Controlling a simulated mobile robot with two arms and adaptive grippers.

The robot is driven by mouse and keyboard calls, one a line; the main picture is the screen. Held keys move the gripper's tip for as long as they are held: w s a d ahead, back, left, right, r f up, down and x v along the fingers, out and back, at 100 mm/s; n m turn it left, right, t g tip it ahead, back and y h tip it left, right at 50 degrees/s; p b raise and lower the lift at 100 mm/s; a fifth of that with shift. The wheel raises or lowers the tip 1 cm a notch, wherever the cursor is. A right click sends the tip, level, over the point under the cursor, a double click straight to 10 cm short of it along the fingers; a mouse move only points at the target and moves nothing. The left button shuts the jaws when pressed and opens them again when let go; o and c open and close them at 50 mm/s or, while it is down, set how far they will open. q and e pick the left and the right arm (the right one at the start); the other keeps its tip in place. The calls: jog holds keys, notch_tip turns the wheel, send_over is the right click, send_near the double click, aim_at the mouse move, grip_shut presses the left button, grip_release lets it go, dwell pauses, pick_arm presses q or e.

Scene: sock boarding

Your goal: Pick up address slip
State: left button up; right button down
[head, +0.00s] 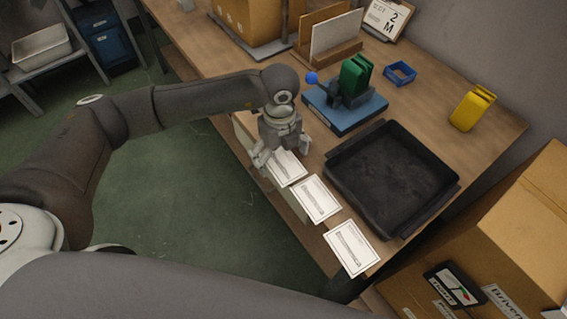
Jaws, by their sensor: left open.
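Three white address slips lie in a row along the table's near-left edge. The farthest slip (287,167) is partly hidden under my left gripper (279,160). The middle slip (316,199) and the nearest slip (351,247) lie clear of it. My left gripper is open and points down over the farthest slip. I cannot tell whether its fingers touch that slip. My right gripper is not in view.
A black tray (447,213) sits right of the slips. Behind it are a blue stand (324,112) with a green item (354,76), a small blue bin (400,73) and a yellow item (470,110). Cardboard boxes (520,225) stand at lower right.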

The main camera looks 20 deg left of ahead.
pick_arm(q)
jog(key=shift+c, duration=0.2)
jog(key=c, duration=0.7)
jog(key=shift+c, duration=0.2)
